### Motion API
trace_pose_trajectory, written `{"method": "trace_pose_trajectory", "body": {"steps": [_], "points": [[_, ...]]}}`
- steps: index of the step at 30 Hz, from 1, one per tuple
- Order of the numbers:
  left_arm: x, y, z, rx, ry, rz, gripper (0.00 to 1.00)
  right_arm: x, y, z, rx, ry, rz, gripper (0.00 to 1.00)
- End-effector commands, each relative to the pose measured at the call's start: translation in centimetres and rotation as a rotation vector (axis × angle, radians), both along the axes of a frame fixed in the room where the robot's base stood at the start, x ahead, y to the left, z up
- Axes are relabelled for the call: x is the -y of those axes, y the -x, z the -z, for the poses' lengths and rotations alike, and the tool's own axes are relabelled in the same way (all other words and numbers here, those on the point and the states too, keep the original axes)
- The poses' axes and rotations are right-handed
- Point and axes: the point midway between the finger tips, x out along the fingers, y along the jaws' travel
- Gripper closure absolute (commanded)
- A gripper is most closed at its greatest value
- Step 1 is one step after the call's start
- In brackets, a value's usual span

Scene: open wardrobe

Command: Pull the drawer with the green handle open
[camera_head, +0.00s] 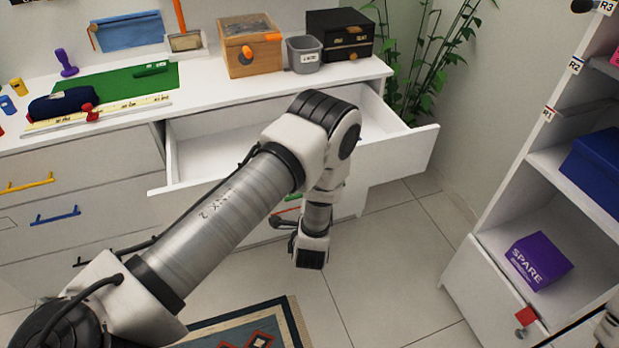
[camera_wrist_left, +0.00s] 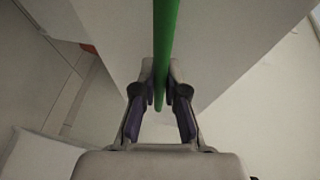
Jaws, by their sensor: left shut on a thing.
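The drawer (camera_head: 400,163) in the white dresser is pulled out, and its empty inside (camera_head: 212,150) shows behind the white front. The green handle (camera_wrist_left: 165,35) runs between the two fingers of my left gripper (camera_wrist_left: 162,85) in the left wrist view. The gripper is shut on the handle, close to the pale drawer front. In the head view my left arm passes across the open drawer and bends down in front of it. It hides most of the handle and the middle of the drawer front.
Other drawers carry a yellow handle (camera_head: 27,183) and a blue handle (camera_head: 55,215). A wooden box (camera_head: 250,50), grey bin (camera_head: 303,54) and black box (camera_head: 340,36) stand on top. A white shelf unit with a purple box (camera_head: 538,260) stands right. Tiled floor (camera_head: 385,270) lies clear between.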

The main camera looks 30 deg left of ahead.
Motion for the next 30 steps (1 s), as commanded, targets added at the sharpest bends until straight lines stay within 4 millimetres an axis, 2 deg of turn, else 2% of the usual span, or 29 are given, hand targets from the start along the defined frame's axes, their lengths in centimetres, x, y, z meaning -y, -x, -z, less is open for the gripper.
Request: {"method": "trace_pose_trajectory", "body": {"steps": [6, 18, 21, 30], "points": [[0.84, 0.77, 0.00, 0.000, 0.000, -0.002, 1.00, 0.00, 0.00, -0.18, 0.000, 0.000, 0.000, 1.00], [0.94, 0.88, 0.02, 0.000, 0.000, -0.002, 1.00, 0.00, 0.00, -0.17, 0.000, 0.000, 0.000, 1.00], [0.95, 0.87, 0.02, 0.000, 0.000, -0.002, 0.63, 0.00, 0.00, -0.17, 0.000, 0.000, 0.000, 1.00], [1.02, 0.90, -0.03, 0.001, -0.001, -0.001, 0.63, 0.00, 0.00, -0.18, 0.000, 0.000, 0.000, 1.00]]}}
